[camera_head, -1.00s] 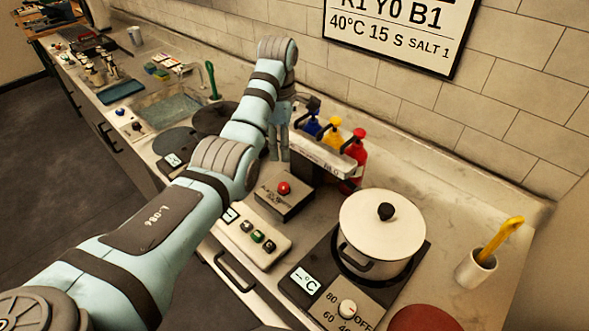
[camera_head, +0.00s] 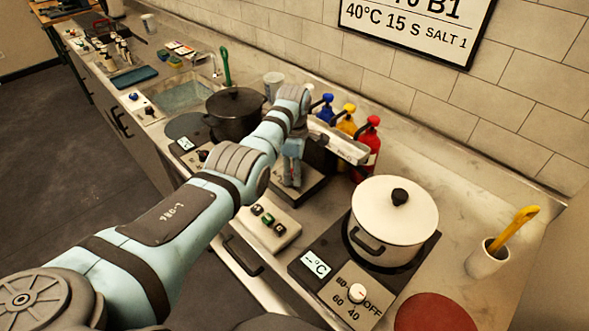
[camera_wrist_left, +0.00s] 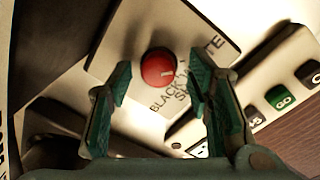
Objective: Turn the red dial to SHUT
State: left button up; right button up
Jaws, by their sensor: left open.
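The red dial (camera_wrist_left: 158,67) shows in the left wrist view, with a short white mark on its face. It sits on a pale plate (camera_wrist_left: 118,47) with black lettering; "BLACK" is legible and the rest is partly hidden or cut up by a finger. My left gripper (camera_wrist_left: 160,80) is open, its two green-padded fingers on either side of the dial in the picture; I cannot tell its height above it. In the head view my left gripper (camera_head: 291,182) points down over the dial's box (camera_head: 313,189) and hides the dial. My right gripper is not in view.
A button panel (camera_head: 283,235) lies in front of the box. A white lidded pot (camera_head: 390,225) stands on a hotplate to the right. Blue, yellow and red bottles (camera_head: 368,142) stand behind. A black pot (camera_head: 235,113) is to the left.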

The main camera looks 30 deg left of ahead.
pick_arm(q)
jog(key=shift+c, duration=1.3)
grip_shut()
